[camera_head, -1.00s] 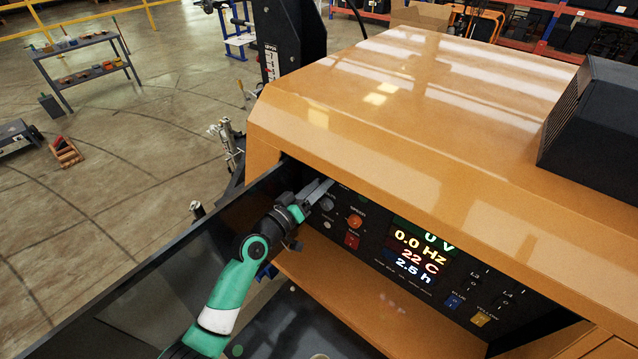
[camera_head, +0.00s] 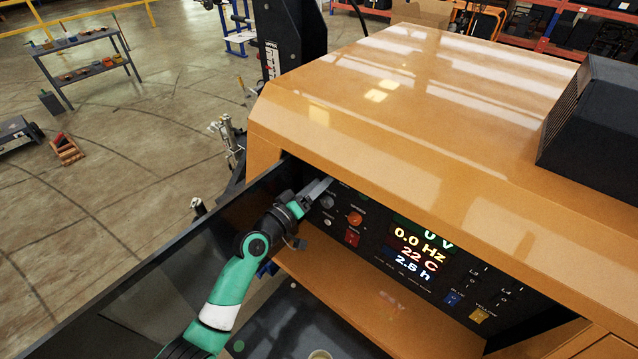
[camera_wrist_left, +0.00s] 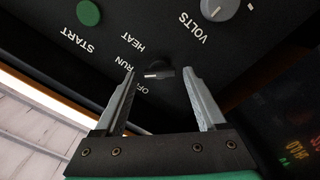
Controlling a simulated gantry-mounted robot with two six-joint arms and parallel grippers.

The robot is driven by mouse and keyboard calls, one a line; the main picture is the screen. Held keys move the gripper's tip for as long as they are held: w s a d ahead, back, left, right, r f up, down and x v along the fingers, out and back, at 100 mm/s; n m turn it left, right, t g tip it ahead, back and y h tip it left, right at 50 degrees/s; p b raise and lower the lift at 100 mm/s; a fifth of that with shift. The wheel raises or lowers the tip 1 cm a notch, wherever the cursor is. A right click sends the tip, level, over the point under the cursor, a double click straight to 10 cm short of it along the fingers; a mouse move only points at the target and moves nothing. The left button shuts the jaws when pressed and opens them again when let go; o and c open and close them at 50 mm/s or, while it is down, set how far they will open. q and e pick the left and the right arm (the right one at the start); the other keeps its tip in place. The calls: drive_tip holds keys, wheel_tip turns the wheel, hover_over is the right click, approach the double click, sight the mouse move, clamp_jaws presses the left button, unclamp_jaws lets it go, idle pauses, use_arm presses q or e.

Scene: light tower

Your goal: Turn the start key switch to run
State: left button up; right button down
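The start key switch (camera_wrist_left: 158,71) is a small dark knob with a light bar, by the labels OFF, RUN and HEAT in the left wrist view. Its bar lies roughly level in that picture; I cannot tell exactly which label it points at. My left gripper (camera_wrist_left: 162,78) is open, with one finger on each side of the switch and gaps showing between fingers and knob. In the head view the left gripper (camera_head: 318,190) is at the panel's left end, and the switch is not clearly seen there. My right gripper is not in view.
The control panel (camera_head: 374,262) sits recessed under the orange hood (camera_head: 400,130). A green START button (camera_wrist_left: 88,13) and grey VOLTS knob (camera_wrist_left: 219,8) are near the switch. The panel also has a lit display (camera_head: 415,253), an orange knob (camera_head: 355,219) and a red switch (camera_head: 352,238).

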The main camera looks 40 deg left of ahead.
use_arm(q)
drive_tip(key=shift+s, duration=0.1)
drive_tip(key=s, duration=0.7)
drive_tip(key=s+d+p, duration=0.1)
drive_tip(key=s, duration=0.3)
drive_tip(key=shift+s, duration=0.2)
